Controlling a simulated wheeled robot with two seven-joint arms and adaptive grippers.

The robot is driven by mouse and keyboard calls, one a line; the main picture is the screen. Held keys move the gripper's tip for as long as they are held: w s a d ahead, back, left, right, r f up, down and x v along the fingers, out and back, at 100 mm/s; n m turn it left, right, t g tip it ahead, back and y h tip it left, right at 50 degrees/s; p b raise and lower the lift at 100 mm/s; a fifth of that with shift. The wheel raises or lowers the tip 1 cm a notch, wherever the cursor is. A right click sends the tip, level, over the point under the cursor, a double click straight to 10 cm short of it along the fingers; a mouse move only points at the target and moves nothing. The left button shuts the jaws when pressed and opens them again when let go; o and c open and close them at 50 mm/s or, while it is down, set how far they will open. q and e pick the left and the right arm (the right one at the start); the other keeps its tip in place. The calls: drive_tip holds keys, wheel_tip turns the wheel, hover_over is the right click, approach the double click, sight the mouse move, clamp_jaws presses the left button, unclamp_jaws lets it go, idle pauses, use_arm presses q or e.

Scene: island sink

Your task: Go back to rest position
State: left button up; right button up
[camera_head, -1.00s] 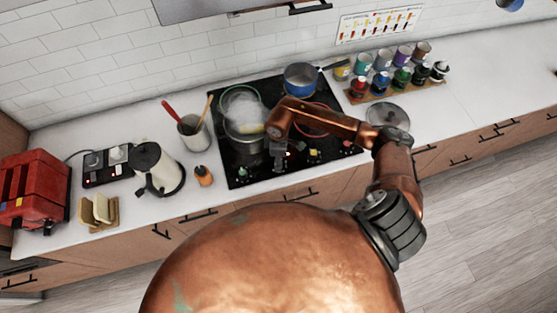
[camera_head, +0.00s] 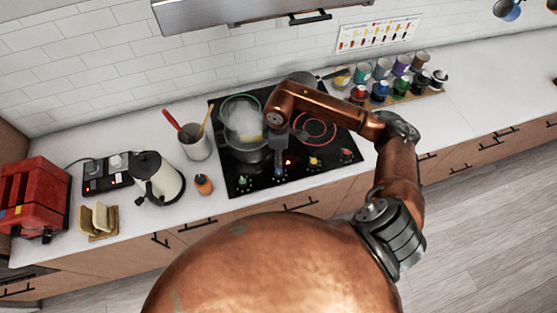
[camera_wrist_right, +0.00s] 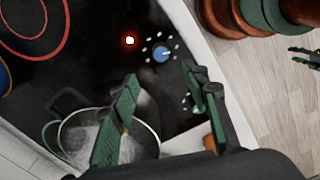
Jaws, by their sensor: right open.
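My right arm comes in from the right in the head view, its elbow bent over the cooktop. My right gripper (camera_head: 278,165) points down over the cooktop's front, right of the steaming pot. In the right wrist view its green-padded fingers (camera_wrist_right: 162,76) are apart with nothing held between them. The pot (camera_head: 244,130) stands on the left burners; in the wrist view it (camera_wrist_right: 78,140) lies partly behind a finger. A blue knob (camera_wrist_right: 161,54) shows just beyond the fingertips. My left gripper is not seen in the head view.
The black cooktop (camera_head: 232,178) has a glowing red light. A range hood (camera_head: 240,12) hangs above.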

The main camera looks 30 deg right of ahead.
drive_tip(key=shift+r, duration=0.35)
drive_tip(key=shift+a, duration=0.1)
